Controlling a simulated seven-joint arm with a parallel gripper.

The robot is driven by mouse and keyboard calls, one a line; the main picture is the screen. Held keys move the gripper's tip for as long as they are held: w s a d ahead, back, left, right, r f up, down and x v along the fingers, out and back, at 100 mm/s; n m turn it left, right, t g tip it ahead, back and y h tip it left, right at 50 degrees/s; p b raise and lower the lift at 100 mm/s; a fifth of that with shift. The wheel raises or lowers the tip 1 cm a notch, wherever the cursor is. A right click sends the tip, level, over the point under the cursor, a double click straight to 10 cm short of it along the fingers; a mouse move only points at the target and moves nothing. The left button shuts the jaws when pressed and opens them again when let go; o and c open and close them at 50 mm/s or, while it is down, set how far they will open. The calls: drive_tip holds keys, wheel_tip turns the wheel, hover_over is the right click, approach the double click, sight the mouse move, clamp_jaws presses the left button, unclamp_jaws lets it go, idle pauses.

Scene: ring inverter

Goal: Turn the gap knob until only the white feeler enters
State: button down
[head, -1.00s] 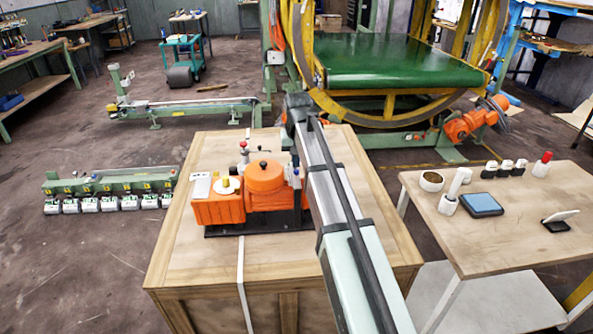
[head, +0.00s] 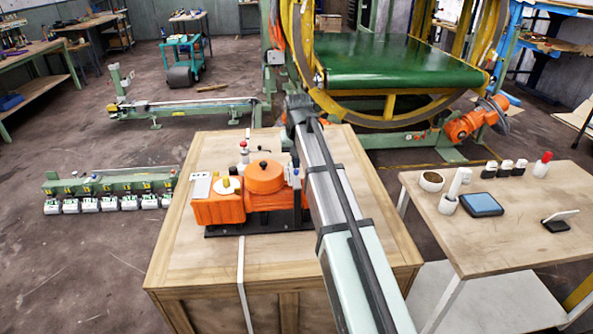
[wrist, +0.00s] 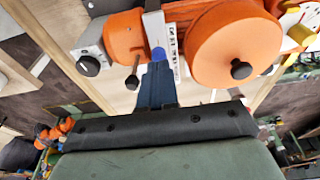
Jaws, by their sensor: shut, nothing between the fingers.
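An orange machine (head: 262,198) stands on a wooden crate, with a round orange drum topped by a black knob (head: 264,163), a yellow knob (head: 227,185) and a red-topped post (head: 243,146). I cannot tell which one is the gap knob. In the wrist view my gripper (wrist: 158,68) is shut and empty, its dark blue fingers against or just before a grey-blue upright with a small printed label. A short lever with a dark ball (wrist: 132,83) is left of the fingers. In the head view my arm hides the gripper. A white feeler-like piece (head: 461,180) stands on the right table.
The wooden crate (head: 190,260) has bare top around the machine. The right table (head: 510,235) carries a round cup (head: 432,181), a blue pad (head: 482,204), several black-and-white pieces (head: 505,168), a red-topped piece (head: 542,164) and a small stand (head: 560,220).

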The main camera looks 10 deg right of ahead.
drive_tip(key=shift+f, duration=0.85)
idle(0.5)
drive_tip(key=shift+r, duration=3.55)
